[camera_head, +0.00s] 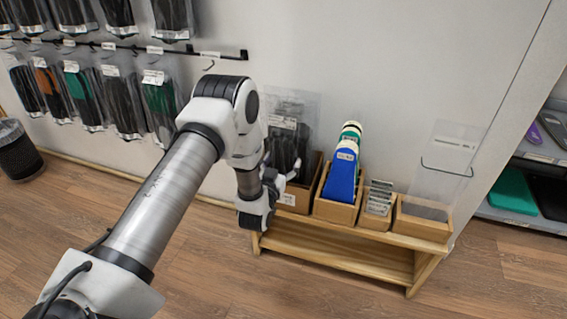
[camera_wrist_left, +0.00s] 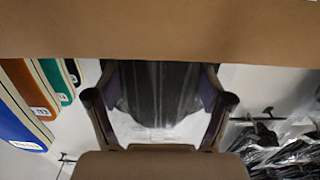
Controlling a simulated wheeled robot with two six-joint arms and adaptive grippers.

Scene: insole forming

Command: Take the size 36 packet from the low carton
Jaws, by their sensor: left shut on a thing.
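A dark insole packet (camera_head: 285,145) in clear plastic with a white label stands upright in the low carton (camera_head: 297,199) at the left end of the wooden bench. Its size label is too small to read. My left gripper (camera_head: 275,184) is at the front left of this carton and partly hides it. In the left wrist view, the two fingers of my left gripper (camera_wrist_left: 160,100) are on either side of the dark packet (camera_wrist_left: 160,82), shut on it. The brown carton wall (camera_wrist_left: 160,30) fills the top of that view. My right gripper is not in view.
On the bench (camera_head: 335,256), other cartons hold blue and green insoles (camera_head: 343,172), small grey packs (camera_head: 379,198) and a clear sleeve (camera_head: 447,160). Packets (camera_head: 103,100) hang from a wall rail at left. A shelf (camera_head: 515,193) stands at right.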

